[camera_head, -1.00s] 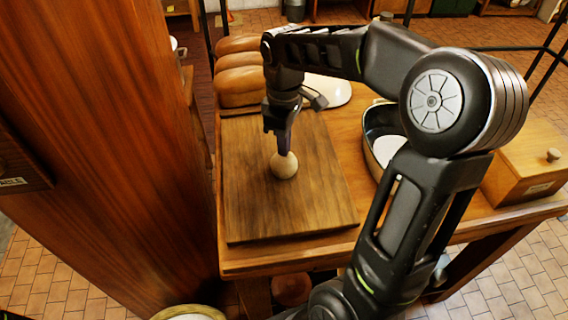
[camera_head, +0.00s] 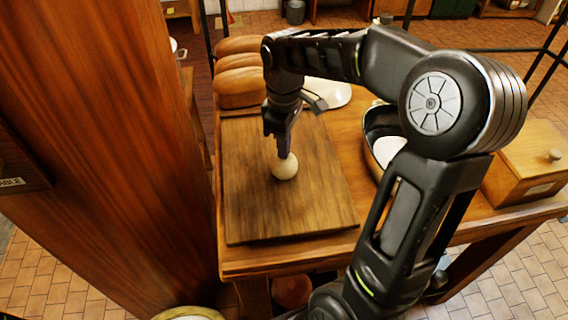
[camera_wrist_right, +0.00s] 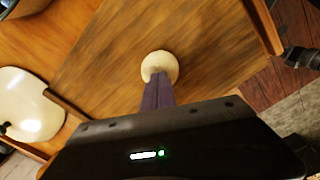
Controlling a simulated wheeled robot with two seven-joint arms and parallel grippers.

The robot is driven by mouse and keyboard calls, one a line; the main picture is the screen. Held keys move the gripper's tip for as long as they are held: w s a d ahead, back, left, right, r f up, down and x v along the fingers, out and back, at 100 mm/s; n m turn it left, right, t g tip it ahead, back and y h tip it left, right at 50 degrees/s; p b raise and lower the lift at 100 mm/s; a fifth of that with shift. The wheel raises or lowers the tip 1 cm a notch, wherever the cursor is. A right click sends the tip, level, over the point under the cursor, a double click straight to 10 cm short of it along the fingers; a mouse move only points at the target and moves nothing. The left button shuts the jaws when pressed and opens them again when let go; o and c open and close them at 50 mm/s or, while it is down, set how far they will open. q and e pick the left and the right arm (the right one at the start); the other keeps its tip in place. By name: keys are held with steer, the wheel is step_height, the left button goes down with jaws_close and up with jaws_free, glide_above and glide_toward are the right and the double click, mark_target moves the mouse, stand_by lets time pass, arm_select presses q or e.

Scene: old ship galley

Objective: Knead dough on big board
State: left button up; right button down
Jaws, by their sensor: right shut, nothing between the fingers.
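The dough (camera_head: 285,168) is a small pale ball on the big wooden board (camera_head: 290,215), near the board's middle. My right gripper (camera_head: 283,153) points down with its shut fingertips touching, or just over, the top of the dough. In the right wrist view the shut fingers (camera_wrist_right: 158,80) meet the near edge of the dough (camera_wrist_right: 160,66), with the board (camera_wrist_right: 215,40) around it. Nothing shows between the fingers. My left gripper is not in the frames.
Several bread loaves (camera_head: 238,88) stand behind the board. A dark oval pan with pale contents (camera_head: 386,150) is to its right, and a wooden box (camera_head: 525,170) is farther right. A tall wooden panel (camera_head: 110,130) rises close on the left.

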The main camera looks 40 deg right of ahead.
steer(key=shift+s+f, duration=0.1)
steer(key=shift+f, duration=0.05)
steer(key=shift+r+p, duration=0.6)
steer(key=shift+r, duration=0.05)
steer(key=shift+f, duration=0.2)
stand_by(0.3)
steer(key=shift+f+b, duration=0.35)
steer(key=shift+b, duration=0.1)
steer(key=shift+f, duration=0.15)
stand_by(0.8)
